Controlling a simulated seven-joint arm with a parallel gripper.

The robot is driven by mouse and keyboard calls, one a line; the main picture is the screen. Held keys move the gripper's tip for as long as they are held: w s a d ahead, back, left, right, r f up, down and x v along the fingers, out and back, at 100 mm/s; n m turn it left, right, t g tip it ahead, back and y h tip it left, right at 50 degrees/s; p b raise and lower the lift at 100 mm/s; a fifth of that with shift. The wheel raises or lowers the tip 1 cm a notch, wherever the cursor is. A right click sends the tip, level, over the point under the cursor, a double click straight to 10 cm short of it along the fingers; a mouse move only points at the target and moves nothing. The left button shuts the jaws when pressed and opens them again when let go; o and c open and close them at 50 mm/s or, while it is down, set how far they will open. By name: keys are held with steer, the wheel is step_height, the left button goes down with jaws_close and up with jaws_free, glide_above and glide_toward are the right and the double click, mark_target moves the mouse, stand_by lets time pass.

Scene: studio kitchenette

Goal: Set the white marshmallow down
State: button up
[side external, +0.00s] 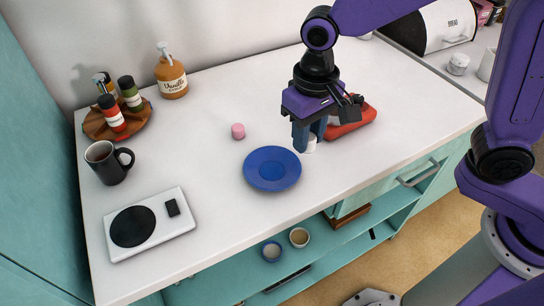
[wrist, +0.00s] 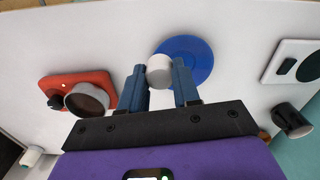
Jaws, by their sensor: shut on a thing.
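The white marshmallow (wrist: 160,71) is between the blue fingers of my gripper (wrist: 160,86) in the wrist view, and the jaws are shut on it. In the side view my gripper (side external: 308,137) points down near the counter, to the right of the blue plate (side external: 271,168). The marshmallow (side external: 310,145) shows there only in part beside the fingers. I cannot tell whether it touches the counter. In the wrist view the blue plate (wrist: 195,55) lies behind the marshmallow.
A red device (side external: 362,117) with a grey pan (wrist: 87,99) is close on the right. A pink marshmallow (side external: 238,131) lies left. A white hot plate (side external: 150,223), dark mug (side external: 108,163) and spice tray (side external: 118,120) stand farther left. The counter (side external: 200,150) between is clear.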

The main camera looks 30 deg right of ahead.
glide_above(272, 170)
step_height(272, 170, down, 7)
steer(key=shift+s+r, duration=0.1)
steer(key=shift+f, duration=1.6)
steer(key=shift+f, duration=0.15)
steer(key=o, duration=0.9)
steer(key=shift+o, duration=0.2)
step_height(272, 170, up, 12)
steer(key=shift+r, duration=0.2)
